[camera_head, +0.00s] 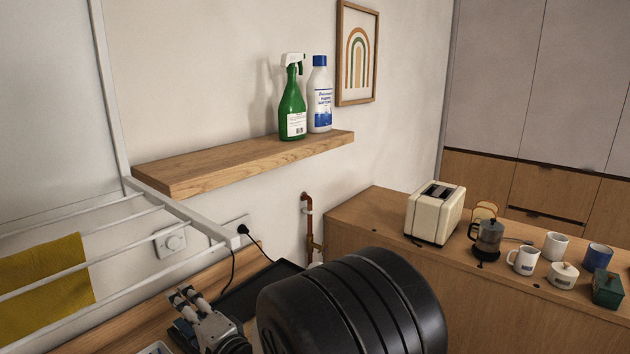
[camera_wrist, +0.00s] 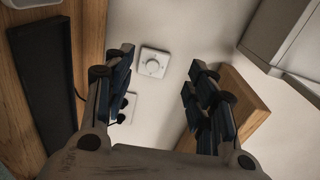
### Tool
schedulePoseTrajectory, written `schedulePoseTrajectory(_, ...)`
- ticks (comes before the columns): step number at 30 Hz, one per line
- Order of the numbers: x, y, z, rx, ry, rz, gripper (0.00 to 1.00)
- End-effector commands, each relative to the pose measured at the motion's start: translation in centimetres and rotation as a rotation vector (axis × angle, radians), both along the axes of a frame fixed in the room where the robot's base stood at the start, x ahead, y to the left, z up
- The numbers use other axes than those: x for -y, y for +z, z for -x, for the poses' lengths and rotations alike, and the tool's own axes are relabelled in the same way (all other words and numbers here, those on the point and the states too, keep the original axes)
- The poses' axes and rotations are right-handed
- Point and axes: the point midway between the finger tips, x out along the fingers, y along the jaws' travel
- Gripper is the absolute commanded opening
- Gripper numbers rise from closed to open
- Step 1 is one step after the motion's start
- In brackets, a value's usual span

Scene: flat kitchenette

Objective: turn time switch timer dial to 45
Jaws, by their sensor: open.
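The time switch is a white square wall plate with a round timer dial (camera_head: 174,242), seen behind the white rack bars in the head view. In the wrist view the dial (camera_wrist: 153,66) shows near the top middle, between and beyond my fingers. Its markings are too small to read. My gripper (camera_head: 183,294) is below the dial in the head view, over the wooden counter. In the wrist view my gripper (camera_wrist: 161,60) has its two fingers spread apart with nothing between them. It is apart from the dial.
A wall socket (camera_head: 238,229) with a black plug and cord is right of the switch. A white drying rack (camera_head: 160,196) with a yellow cloth (camera_head: 45,280) stands in front of the wall. A wooden shelf (camera_head: 240,163) is above. A black tray (camera_head: 262,286) lies on the counter.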

Motion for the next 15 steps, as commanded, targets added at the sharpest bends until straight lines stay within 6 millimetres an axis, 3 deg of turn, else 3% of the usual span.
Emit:
schedulePoseTrajectory(1, 1.3, 1.4, -0.8, 0.028, -0.032, 0.032, 0.52)
schedulePoseTrajectory(8, 7.1, 3.6, -2.7, 0.089, -0.148, 0.27, 0.52)
schedulePoseTrajectory(11, 10.5, 4.6, -3.0, 0.108, -0.2, 0.397, 0.52)
schedulePoseTrajectory(15, 17.1, 6.4, -2.4, 0.116, -0.271, 0.625, 0.52)
